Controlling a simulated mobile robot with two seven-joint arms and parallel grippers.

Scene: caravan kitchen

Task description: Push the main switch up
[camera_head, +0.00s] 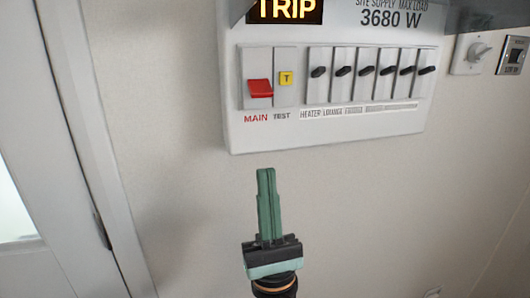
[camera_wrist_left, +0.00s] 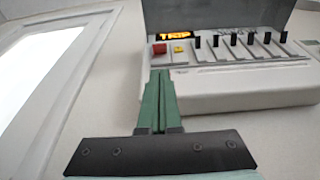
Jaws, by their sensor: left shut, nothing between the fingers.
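The main switch (camera_head: 260,88) is a red lever above the MAIN label, at the left end of the white switch panel (camera_head: 330,130). Its red lever sits low in its slot. It also shows in the left wrist view (camera_wrist_left: 159,49). My left gripper (camera_head: 266,172) is shut and empty, its green fingers pointing up, below the panel and under the MAIN and TEST labels. In the left wrist view the fingertips (camera_wrist_left: 160,73) appear just below the red switch; a gap shows in the head view. My right gripper is not in view.
A yellow TEST button (camera_head: 286,78) sits right of the main switch, then a row of several black breaker levers (camera_head: 366,71). A lit TRIP display (camera_head: 287,10) is above. A door frame (camera_head: 85,130) stands at left; wall sockets (camera_head: 473,53) are at right.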

